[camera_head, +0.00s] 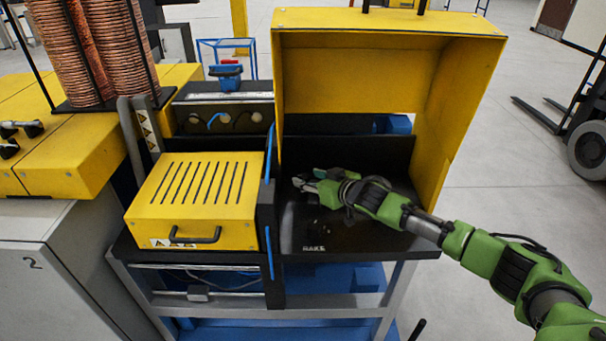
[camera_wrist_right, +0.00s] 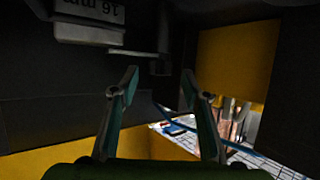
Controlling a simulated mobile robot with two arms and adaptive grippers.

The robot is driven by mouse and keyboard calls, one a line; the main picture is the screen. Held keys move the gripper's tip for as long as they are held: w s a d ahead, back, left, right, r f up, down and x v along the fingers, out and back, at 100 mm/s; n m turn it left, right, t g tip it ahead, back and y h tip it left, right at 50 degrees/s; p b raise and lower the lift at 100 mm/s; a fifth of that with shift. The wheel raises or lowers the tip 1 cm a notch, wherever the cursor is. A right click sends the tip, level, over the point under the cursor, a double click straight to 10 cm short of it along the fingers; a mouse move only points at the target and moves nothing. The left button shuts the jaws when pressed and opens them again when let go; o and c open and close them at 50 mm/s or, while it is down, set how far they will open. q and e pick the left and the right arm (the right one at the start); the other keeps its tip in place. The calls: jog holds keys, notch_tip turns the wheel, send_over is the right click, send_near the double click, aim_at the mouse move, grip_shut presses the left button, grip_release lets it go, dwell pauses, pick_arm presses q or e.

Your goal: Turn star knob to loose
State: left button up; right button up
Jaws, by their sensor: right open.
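My right gripper (camera_head: 306,184) reaches in from the right over the black work surface of the machine (camera_head: 345,239), under the raised yellow cover (camera_head: 390,30). In the right wrist view the two fingers of my right gripper (camera_wrist_right: 160,84) stand apart with nothing between the tips. A dark part (camera_wrist_right: 161,66) lies beyond the tips; I cannot tell whether it is the star knob. A grey block (camera_wrist_right: 90,30) with upside-down "16 mm" lettering is at the upper left. No star knob shows clearly in either view. My left gripper is out of view.
A closed yellow slotted cover with a handle (camera_head: 197,205) stands left of the work surface. The raised cover's side wall (camera_head: 455,120) stands close to my right arm. Copper coils (camera_head: 95,50) stand at the upper left.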

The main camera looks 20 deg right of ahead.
aim_at(305, 176)
jog(key=shift+x, duration=1.95)
grip_shut()
